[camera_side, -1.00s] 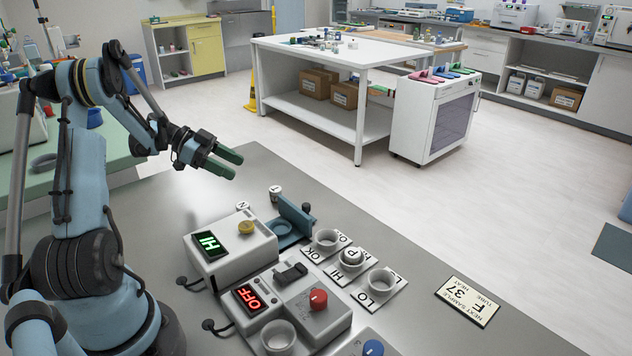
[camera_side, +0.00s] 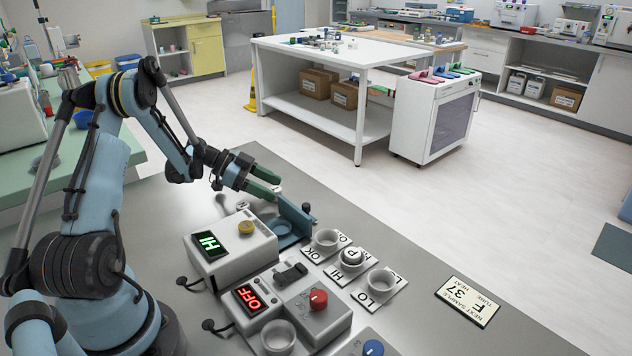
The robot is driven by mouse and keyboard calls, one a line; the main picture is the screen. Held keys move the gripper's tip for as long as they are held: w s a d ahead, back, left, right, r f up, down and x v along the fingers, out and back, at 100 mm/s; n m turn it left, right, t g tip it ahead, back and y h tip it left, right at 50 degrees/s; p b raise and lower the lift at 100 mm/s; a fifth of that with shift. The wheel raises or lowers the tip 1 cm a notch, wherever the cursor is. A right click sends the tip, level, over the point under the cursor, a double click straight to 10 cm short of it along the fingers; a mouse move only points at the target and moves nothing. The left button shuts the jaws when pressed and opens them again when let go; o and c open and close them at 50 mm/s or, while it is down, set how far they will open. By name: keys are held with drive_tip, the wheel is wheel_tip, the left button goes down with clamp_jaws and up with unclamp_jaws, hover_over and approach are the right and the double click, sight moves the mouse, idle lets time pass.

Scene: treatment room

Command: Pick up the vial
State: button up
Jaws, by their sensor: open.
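My gripper (camera_side: 269,184) has green fingers and is open and empty. It is over the steel bench, just behind the grey device with the HI display (camera_side: 210,242). A small capped vial marked P (camera_side: 351,256) stands in the cup marked HI. A small white-topped piece (camera_side: 242,206) is partly visible behind the device, below my gripper. Another small piece, marked T in the earlier frame, is largely hidden by my fingers. A dark-topped piece (camera_side: 306,207) shows behind the blue bracket (camera_side: 293,214). I cannot tell which one is the task's vial.
Empty cups marked OK (camera_side: 326,239) and LO (camera_side: 382,281) flank the HI cup. A second device with an OFF display (camera_side: 252,297) and a red knob is in front. A card reading F 37 (camera_side: 467,301) lies at right.

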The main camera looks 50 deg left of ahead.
drive_tip(key=shift+w+d+f, duration=0.2)
drive_tip(key=c, duration=1.1)
drive_tip(key=shift+r, duration=0.1)
